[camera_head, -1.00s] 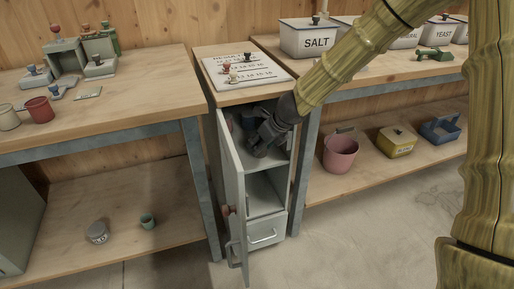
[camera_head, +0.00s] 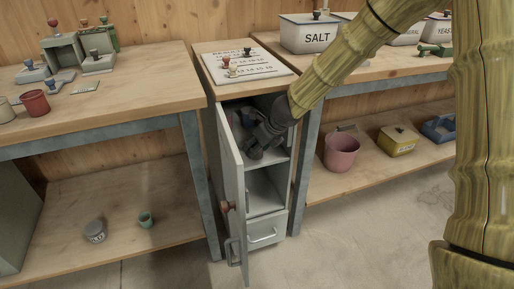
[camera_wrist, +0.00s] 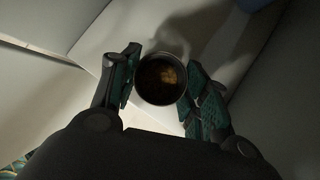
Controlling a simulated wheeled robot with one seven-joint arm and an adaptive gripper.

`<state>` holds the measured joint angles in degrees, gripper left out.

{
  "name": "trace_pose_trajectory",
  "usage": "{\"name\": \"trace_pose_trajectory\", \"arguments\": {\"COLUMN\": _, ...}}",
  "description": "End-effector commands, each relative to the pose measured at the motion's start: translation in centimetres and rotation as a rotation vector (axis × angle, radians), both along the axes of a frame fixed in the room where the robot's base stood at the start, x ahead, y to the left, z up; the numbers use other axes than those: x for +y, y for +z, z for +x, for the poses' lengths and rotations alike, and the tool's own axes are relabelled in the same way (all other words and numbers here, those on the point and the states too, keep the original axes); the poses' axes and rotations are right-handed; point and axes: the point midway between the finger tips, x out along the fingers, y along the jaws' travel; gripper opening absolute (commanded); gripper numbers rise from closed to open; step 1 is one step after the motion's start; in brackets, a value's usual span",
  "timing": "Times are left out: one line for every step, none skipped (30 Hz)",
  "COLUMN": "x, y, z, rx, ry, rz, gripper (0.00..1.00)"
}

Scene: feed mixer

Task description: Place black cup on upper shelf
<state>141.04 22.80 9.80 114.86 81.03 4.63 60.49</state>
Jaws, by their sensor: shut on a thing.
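The black cup (camera_wrist: 161,80) shows in the wrist view between the two fingers of my gripper (camera_wrist: 160,88). It is dark-rimmed, seen from above, with something brownish inside. The fingers press on its left and right sides. In the head view my gripper (camera_head: 258,145) is inside the upper compartment of the narrow grey cabinet, and the cup is hard to make out there. The upper shelf (camera_head: 279,156) is a pale board below my gripper. I cannot tell whether the cup's base touches it.
The cabinet door (camera_head: 232,190) stands open at the left of the opening. A blue item (camera_wrist: 252,4) shows at the top of the wrist view. A pink bucket (camera_head: 341,152) stands right of the cabinet. The lower compartment (camera_head: 264,192) looks empty.

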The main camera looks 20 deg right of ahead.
Motion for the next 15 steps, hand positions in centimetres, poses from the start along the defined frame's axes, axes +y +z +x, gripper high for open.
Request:
{"name": "trace_pose_trajectory", "arguments": {"x": 0.00, "y": 0.01, "z": 0.00, "rx": 0.000, "ry": 0.000, "rz": 0.000, "gripper": 0.22}}
{"name": "trace_pose_trajectory", "arguments": {"x": 0.00, "y": -0.03, "z": -0.01, "rx": 0.000, "ry": 0.000, "rz": 0.000, "gripper": 0.22}}
{"name": "trace_pose_trajectory", "arguments": {"x": 0.00, "y": -0.14, "z": 0.00, "rx": 0.000, "ry": 0.000, "rz": 0.000, "gripper": 0.22}}
{"name": "trace_pose_trajectory", "arguments": {"x": 0.00, "y": -0.24, "z": 0.00, "rx": 0.000, "ry": -0.001, "rz": 0.000, "gripper": 0.22}}
{"name": "trace_pose_trajectory", "arguments": {"x": 0.00, "y": -0.32, "z": -0.01, "rx": 0.000, "ry": -0.001, "rz": 0.000, "gripper": 0.22}}
{"name": "trace_pose_trajectory", "arguments": {"x": 0.01, "y": -0.25, "z": 0.00, "rx": 0.000, "ry": 0.000, "rz": 0.000, "gripper": 0.49}}
{"name": "trace_pose_trajectory", "arguments": {"x": 0.01, "y": -0.22, "z": -0.01, "rx": 0.000, "ry": -0.001, "rz": 0.000, "gripper": 0.55}}
{"name": "trace_pose_trajectory", "arguments": {"x": 0.00, "y": -0.22, "z": 0.00, "rx": 0.000, "ry": -0.001, "rz": 0.000, "gripper": 0.60}}
{"name": "trace_pose_trajectory", "arguments": {"x": 0.00, "y": -0.23, "z": -0.01, "rx": 0.000, "ry": -0.001, "rz": 0.000, "gripper": 0.67}}
{"name": "trace_pose_trajectory", "arguments": {"x": 0.00, "y": -0.23, "z": -0.01, "rx": 0.000, "ry": -0.001, "rz": 0.000, "gripper": 0.67}}
{"name": "trace_pose_trajectory", "arguments": {"x": 0.00, "y": -0.23, "z": -0.01, "rx": 0.000, "ry": -0.001, "rz": 0.000, "gripper": 0.67}}
{"name": "trace_pose_trajectory", "arguments": {"x": 0.00, "y": -0.22, "z": 0.00, "rx": 0.000, "ry": 0.000, "rz": 0.000, "gripper": 0.67}}
{"name": "trace_pose_trajectory", "arguments": {"x": 0.00, "y": -0.23, "z": -0.01, "rx": 0.000, "ry": 0.000, "rz": 0.000, "gripper": 0.67}}
{"name": "trace_pose_trajectory", "arguments": {"x": 0.00, "y": -0.23, "z": -0.01, "rx": 0.000, "ry": 0.000, "rz": 0.000, "gripper": 0.67}}
{"name": "trace_pose_trajectory", "arguments": {"x": 0.00, "y": -0.23, "z": -0.01, "rx": 0.000, "ry": 0.000, "rz": 0.000, "gripper": 0.67}}
